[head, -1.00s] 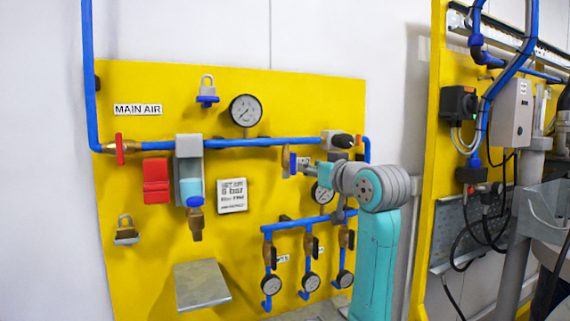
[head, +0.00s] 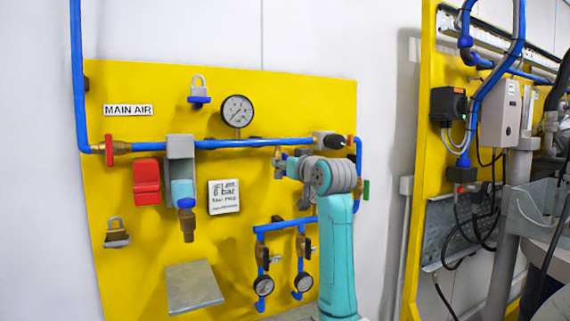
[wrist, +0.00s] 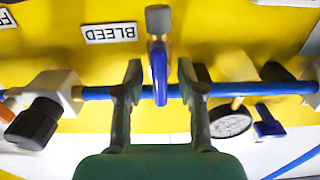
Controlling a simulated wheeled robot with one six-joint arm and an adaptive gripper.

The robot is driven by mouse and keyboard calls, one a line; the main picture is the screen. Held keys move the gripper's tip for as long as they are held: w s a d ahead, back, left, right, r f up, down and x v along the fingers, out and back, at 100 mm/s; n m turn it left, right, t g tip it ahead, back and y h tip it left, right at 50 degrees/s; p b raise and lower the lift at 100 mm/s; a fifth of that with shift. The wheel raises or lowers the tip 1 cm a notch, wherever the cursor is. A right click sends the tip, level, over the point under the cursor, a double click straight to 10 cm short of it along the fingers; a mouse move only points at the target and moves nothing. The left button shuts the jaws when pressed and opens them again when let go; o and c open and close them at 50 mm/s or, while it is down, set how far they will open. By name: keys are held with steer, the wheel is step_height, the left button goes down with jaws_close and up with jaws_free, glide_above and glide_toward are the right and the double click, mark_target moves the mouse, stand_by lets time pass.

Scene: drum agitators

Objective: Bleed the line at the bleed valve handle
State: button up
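The bleed valve handle (wrist: 160,74) is a blue lever on a small brass valve with a grey end, beside the "BLEED" label (wrist: 110,33), which appears upside down in the wrist view. The lever lies between the two fingers of my gripper (wrist: 159,86), with a visible gap on each side. The fingers are open and hold nothing. In the head view the brass bleed valve (head: 278,163) hangs below the horizontal blue pipe (head: 240,144). There my gripper (head: 287,166) is beside it and partly hides the handle.
A pressure gauge (head: 237,110) sits above the pipe. A red-handled main valve (head: 109,150), a filter unit (head: 181,170) and a sloped grey shelf (head: 194,288) are at left.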

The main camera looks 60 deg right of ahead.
jaws_close()
steer(key=shift+m, duration=0.3)
steer(key=m, duration=0.3)
steer(key=shift+s+m, duration=0.1)
steer(key=shift+m, duration=0.2)
steer(key=m, duration=0.4)
steer(key=shift+d+f+m, duration=0.1)
steer(key=shift+d+m, duration=0.05)
steer(key=shift+m, duration=0.15)
steer(key=m, duration=0.4)
steer(key=shift+s+f+m, duration=0.1)
steer(key=shift+m, duration=0.2)
steer(key=shift+d+f+m, duration=0.1)
steer(key=shift+f+m, duration=0.05)
steer(key=shift+m, duration=2.05)
